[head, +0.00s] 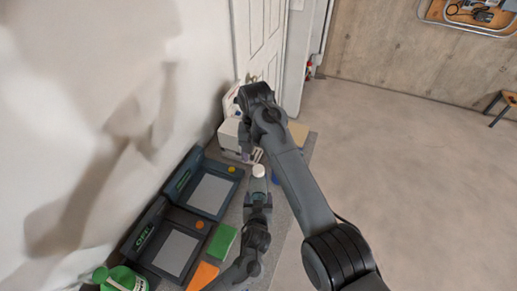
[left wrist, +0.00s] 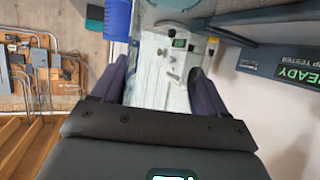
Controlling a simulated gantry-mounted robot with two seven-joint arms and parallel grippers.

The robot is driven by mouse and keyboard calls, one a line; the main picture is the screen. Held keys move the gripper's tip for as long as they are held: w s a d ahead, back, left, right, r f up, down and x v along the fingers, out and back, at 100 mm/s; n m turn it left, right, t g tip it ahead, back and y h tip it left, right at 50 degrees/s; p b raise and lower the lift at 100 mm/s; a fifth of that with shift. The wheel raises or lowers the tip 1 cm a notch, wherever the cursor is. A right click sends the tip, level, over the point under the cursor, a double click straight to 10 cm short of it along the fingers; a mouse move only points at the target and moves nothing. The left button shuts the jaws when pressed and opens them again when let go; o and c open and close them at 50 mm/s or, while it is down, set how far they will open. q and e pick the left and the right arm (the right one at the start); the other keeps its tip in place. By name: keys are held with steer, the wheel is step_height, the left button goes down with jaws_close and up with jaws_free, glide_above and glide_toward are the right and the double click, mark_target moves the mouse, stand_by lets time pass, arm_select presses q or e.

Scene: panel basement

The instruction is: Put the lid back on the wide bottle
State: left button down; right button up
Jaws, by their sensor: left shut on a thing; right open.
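A clear, pale bottle (head: 258,186) stands in the middle of the bench in the head view, with a white lid (head: 258,170) at its top. I cannot tell how firmly the lid sits. My left gripper (head: 258,197) is shut on the bottle from the near side. In the left wrist view the see-through bottle (left wrist: 163,65) fills the space between the two dark fingers. My right gripper (head: 250,155) is open and empty, just beyond the lid and apart from it, pointing down. Its fingers are small and partly hard to make out.
Two dark tester units (head: 208,193) line the wall side. A green pad (head: 222,241) and orange pad (head: 203,275) lie nearby. A blue container (head: 275,178) stands right of the bottle. A white machine (head: 232,140) stands behind. A green-and-white bottle (head: 122,279) is at lower left.

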mark_target(258, 169)
steer(key=shift+w+d+r+n, duration=0.1)
steer(key=shift+w+r+n, duration=0.05)
steer(key=shift+r, duration=0.25)
steer(key=shift+w+d+r+n, duration=0.1)
steer(key=shift+r+n, duration=0.05)
steer(key=shift+r, duration=0.2)
steer(key=shift+f, duration=4.05)
steer(key=c, duration=1.1)
steer(key=o, duration=1.3)
steer(key=shift+a, duration=0.1)
steer(key=shift+c, duration=0.2)
steer(key=shift+r, duration=0.1)
step_height(258, 169, up, 12)
